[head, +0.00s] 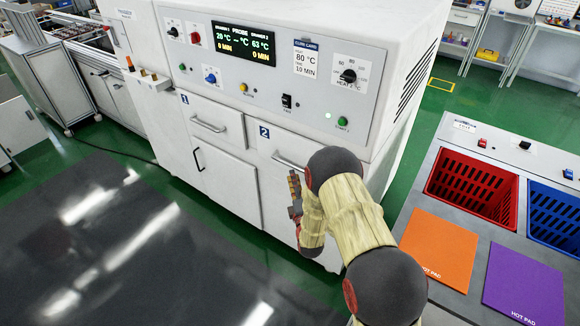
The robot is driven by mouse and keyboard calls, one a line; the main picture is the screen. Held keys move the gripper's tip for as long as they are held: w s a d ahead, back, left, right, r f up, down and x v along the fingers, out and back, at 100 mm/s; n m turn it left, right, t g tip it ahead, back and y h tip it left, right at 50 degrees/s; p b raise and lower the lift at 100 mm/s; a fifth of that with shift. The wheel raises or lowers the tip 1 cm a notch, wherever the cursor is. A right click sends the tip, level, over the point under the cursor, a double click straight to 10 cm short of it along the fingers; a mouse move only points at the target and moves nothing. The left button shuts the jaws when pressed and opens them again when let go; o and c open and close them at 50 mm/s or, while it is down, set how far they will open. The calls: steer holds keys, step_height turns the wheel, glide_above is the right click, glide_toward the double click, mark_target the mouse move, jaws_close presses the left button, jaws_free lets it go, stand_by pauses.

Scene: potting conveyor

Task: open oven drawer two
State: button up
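The white oven (290,70) has a grey control panel with a display, knobs and buttons. Drawer two (270,200) carries a blue "2" label on the right of the oven's front, and its front looks flush with the body. Its bar handle (285,160) shows at the left end; the right end is hidden behind my arm. My gripper (295,200) is in front of drawer two, just below the handle in the picture. I cannot tell whether it touches the handle, and its finger opening is not clear. Drawer one (212,120), labelled "1", looks shut on the left.
A lower door (228,185) with a dark handle is under drawer one. At right, a grey bench holds a red crate (472,186), a blue crate (555,220), an orange hot pad (440,250) and a purple hot pad (525,285). Dark shiny surface fills the lower left.

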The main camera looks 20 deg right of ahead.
mark_target(290, 166)
steer(key=w, duration=0.2)
steer(key=w+b, duration=0.1)
steer(key=w, duration=0.3)
steer(key=shift+w+d+r+b, duration=0.3)
steer(key=shift+w+d+r, duration=0.1)
steer(key=shift+c, duration=0.6)
jaws_close()
